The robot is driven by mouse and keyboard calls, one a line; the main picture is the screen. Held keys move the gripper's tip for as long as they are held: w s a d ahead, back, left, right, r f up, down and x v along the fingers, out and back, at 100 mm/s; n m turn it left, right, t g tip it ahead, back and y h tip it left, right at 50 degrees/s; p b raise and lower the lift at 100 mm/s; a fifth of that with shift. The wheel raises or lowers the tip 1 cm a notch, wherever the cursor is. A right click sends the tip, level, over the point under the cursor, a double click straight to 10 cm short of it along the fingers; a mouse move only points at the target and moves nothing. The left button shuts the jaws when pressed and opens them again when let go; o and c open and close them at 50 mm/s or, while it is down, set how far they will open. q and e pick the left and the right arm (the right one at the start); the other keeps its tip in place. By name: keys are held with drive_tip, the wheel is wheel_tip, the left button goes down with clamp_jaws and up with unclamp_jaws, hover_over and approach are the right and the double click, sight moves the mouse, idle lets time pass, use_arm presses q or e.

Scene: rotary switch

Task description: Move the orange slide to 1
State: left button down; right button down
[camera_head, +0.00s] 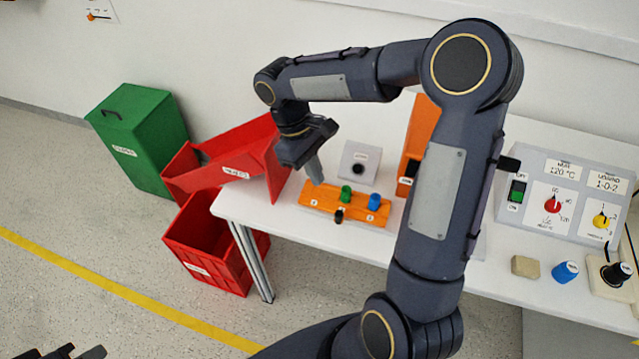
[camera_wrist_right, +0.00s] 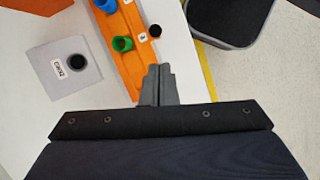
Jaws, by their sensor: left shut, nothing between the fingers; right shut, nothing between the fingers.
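A white panel on the wall (camera_head: 99,11) at the top left of the head view carries a small orange slide handle (camera_head: 92,17); its marks are too small to read and the panel is partly cut off. My right gripper (camera_head: 317,176) is shut and empty, pointing down close to the left end of an orange block (camera_head: 333,207) on the table. In the right wrist view its fingers (camera_wrist_right: 158,72) lie over the end of that block. My left gripper (camera_head: 82,352) shows only partly at the bottom left edge, shut and empty.
A control panel (camera_head: 577,172) with knobs is at right. Red bins (camera_head: 205,262) and a green bin (camera_head: 138,140) stand left of the table.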

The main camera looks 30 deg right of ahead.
sight(344, 204)
drive_tip(key=x, duration=0.7)
drive_tip(key=w+x, duration=0.1)
drive_tip(key=x, duration=0.2)
drive_tip(key=shift+d+f, duration=0.1)
drive_tip(key=shift+f, duration=0.2)
drive_tip(key=s+d, duration=0.2)
drive_tip(key=s, duration=0.1)
drive_tip(key=s+d, duration=0.3)
drive_tip(key=shift+s+d, duration=0.3)
drive_tip(key=shift+s, duration=0.05)
